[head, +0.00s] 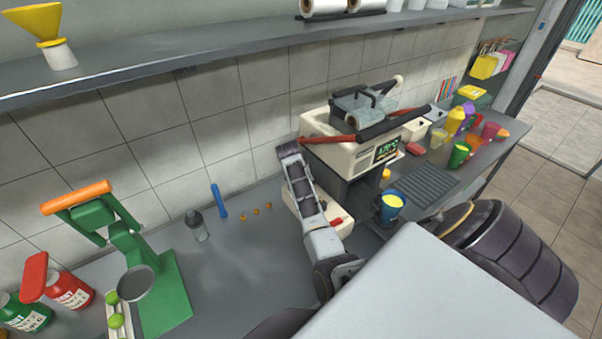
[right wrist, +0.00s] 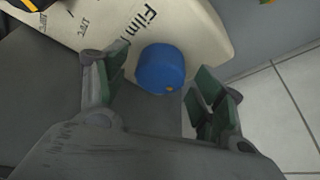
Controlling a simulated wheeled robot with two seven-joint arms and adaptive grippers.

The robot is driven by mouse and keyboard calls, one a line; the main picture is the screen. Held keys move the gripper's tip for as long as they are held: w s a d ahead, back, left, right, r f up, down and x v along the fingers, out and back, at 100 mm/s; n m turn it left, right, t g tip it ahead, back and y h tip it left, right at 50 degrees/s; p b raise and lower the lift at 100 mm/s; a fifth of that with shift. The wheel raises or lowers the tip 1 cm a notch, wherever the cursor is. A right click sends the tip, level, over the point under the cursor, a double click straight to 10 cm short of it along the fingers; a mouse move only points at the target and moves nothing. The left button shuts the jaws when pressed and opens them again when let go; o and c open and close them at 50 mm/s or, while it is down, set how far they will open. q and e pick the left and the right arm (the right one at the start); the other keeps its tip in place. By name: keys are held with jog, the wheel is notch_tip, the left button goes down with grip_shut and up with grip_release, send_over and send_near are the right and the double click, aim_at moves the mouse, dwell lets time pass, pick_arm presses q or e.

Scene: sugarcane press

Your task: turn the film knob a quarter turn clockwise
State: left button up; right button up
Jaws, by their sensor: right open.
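The film knob (right wrist: 161,69) is a blue round knob on a cream panel (right wrist: 196,28) printed with "Film" in the right wrist view. A small brownish dot shows near the knob's lower edge. My right gripper (right wrist: 163,82) is open, with one green-padded finger on each side of the knob. Gaps show between the fingers and the knob. The knob and my right gripper are hidden in the head view. My left arm rises in the middle of the head view, and no clear fingers show at its end (head: 290,152).
The cream sealing machine (head: 325,125) stands against the tiled wall. Colourful cups (head: 459,154) stand to the right. A green press (head: 165,295) and a grey bottle (head: 197,226) stand left. The counter between is mostly clear.

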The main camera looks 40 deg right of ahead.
jog(key=shift+f, duration=0.1)
jog(key=c, duration=1)
jog(key=shift+w+m, duration=0.1)
jog(key=shift+m, duration=0.3)
